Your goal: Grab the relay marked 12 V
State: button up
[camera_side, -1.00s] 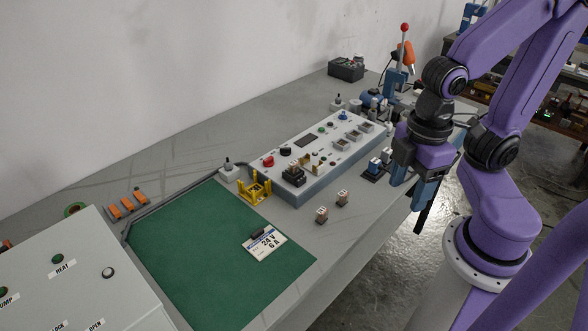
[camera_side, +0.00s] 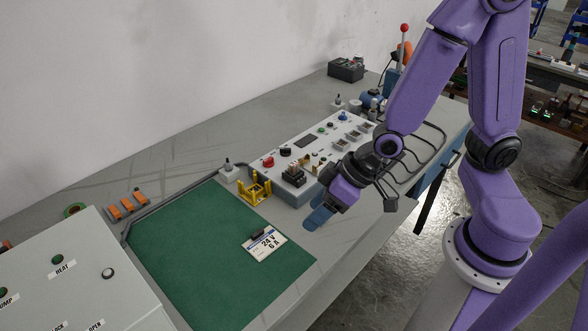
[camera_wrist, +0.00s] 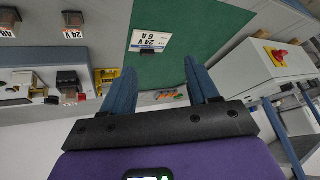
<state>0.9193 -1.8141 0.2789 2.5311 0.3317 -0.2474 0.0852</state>
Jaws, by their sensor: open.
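My gripper (camera_side: 318,217) is open and empty, low over the grey bench beside the green mat. Its spread blue fingers also show in the wrist view (camera_wrist: 157,66). In the wrist view, one small relay (camera_wrist: 72,19) is apparently marked 24 V, and another relay (camera_wrist: 9,20) at the left edge carries a label I cannot read surely. A dark relay (camera_wrist: 68,80) stands at the panel, its label unclear; it appears in the side view as a black block (camera_side: 294,175). I can make out no 12 V mark. My gripper hides the loose relays in the side view.
A card reading 24 V 6 A (camera_side: 264,243) lies on the green mat (camera_side: 200,265). A yellow frame (camera_side: 254,189) stands at its corner. The white-topped control panel (camera_side: 318,143) with knobs lies behind my gripper. A grey cabinet (camera_side: 80,280) stands front left.

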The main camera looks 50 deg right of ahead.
jog(key=w+d+f+m+t+h, duration=0.1)
jog(key=w+d+f+m+t, duration=0.25)
jog(key=w, duration=0.35)
jog(key=m+t+h, duration=0.2)
jog(key=t+h, duration=0.2)
jog(key=t, duration=0.1)
send_near(296, 164)
jog(key=x, duration=0.3)
jog(key=shift+x, duration=1.3)
jog(key=shift+x, duration=2.6)
jog(key=shift+c, duration=0.3)
jog(key=c, duration=1)
